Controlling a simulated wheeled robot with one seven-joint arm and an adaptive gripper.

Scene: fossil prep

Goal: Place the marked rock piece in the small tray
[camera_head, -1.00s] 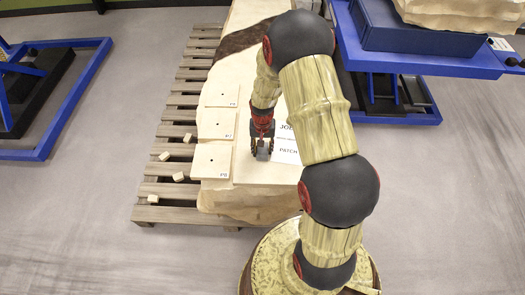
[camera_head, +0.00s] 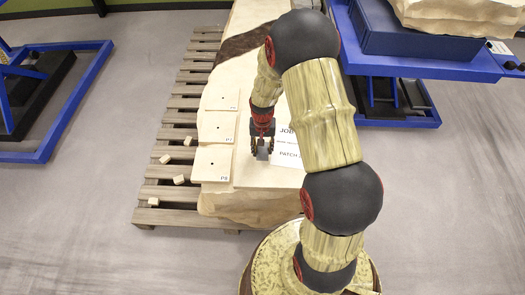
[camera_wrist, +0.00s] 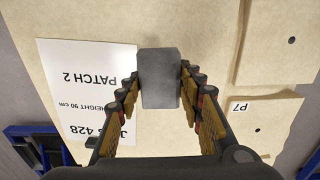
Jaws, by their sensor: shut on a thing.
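My gripper (camera_head: 262,143) is shut on a plain grey block (camera_wrist: 160,78), seen from above between its fingers in the wrist view. The block also shows small and dark in the head view (camera_head: 262,154), over the pale slab (camera_head: 243,177). I cannot tell whether it touches the slab. No mark shows on the block's visible face. I cannot pick out a marked rock piece or a small tray with certainty.
Square plates with dark dots, among them P7 (camera_head: 217,127) and P8 (camera_head: 211,163), lie left of my gripper. A printed sheet (camera_wrist: 85,85) lies beside it. Small beige blocks (camera_head: 179,180) are on the wooden pallet (camera_head: 167,215). A blue lift table (camera_head: 430,60) stands right.

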